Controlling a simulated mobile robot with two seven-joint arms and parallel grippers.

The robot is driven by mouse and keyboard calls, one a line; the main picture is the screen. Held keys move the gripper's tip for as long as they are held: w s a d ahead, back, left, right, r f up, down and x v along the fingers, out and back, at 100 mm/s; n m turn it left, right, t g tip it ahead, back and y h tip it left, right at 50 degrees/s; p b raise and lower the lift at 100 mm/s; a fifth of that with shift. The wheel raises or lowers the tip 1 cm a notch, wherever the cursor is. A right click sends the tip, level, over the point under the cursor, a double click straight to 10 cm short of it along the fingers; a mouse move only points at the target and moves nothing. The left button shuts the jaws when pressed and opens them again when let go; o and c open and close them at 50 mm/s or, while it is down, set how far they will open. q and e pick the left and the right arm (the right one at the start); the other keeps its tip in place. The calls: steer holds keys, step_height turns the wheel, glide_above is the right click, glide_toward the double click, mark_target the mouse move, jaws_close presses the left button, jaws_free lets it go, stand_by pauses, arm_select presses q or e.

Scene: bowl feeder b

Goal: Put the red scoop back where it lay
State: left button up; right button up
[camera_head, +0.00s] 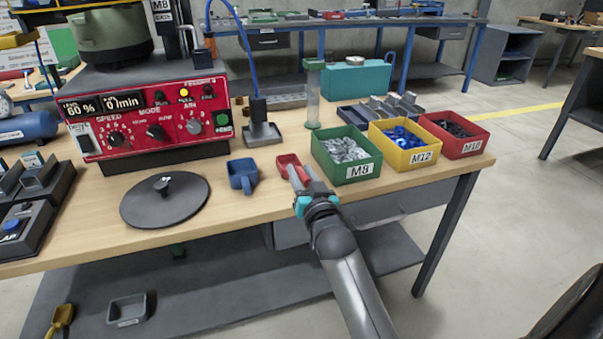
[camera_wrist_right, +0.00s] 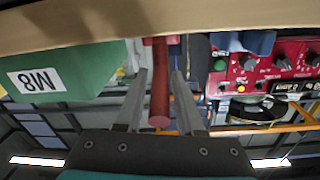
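The red scoop (camera_head: 287,162) is at the front edge of the wooden bench, between the blue scoop and the green M8 bin. My right gripper (camera_head: 301,175) reaches up to it from the front. In the right wrist view, the scoop's red handle (camera_wrist_right: 160,85) points back between the two fingers. A narrow gap shows on each side of the handle, so the gripper looks open around it. Whether the scoop's underside touches the bench top is hidden. My left gripper is not in view.
The blue scoop (camera_head: 242,174) and a dark round lid (camera_head: 165,201) are to the left. The green M8 bin (camera_head: 346,158) stands close to the right, then the yellow M12 bin (camera_head: 404,146) and a red bin (camera_head: 453,135). A red control unit (camera_head: 146,119) stands behind.

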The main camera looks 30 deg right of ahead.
steer(key=shift+o, duration=1.2)
steer(key=shift+r, duration=0.1)
steer(key=shift+s, duration=0.15)
steer(key=p+v, duration=0.4)
steer(key=v, duration=0.8)
steer(key=s+a+f+n+g+y, duration=0.1)
steer(key=a+f+n+g+y, duration=0.15)
steer(key=f, duration=0.75)
steer(key=s+a+f+n+g+y, duration=0.15)
steer(key=a+f+g, duration=0.25)
steer(key=f, duration=0.6)
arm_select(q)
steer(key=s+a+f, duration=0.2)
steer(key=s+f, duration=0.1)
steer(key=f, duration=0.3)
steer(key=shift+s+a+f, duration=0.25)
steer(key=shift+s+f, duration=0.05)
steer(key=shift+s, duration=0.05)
arm_select(e)
steer(key=s+a+f+n+g, duration=0.1)
steer(key=s+f+g, duration=0.3)
steer(key=s+f, duration=0.5)
steer(key=s+a+f+n+g+y, duration=0.1)
steer(key=s+a+f+n+g, duration=0.1)
steer(key=s+f, duration=0.7)
steer(key=shift+s+a+f+n+g, duration=0.3)
steer(key=shift+s+a+g, duration=0.15)
steer(key=shift+s+g, duration=0.7)
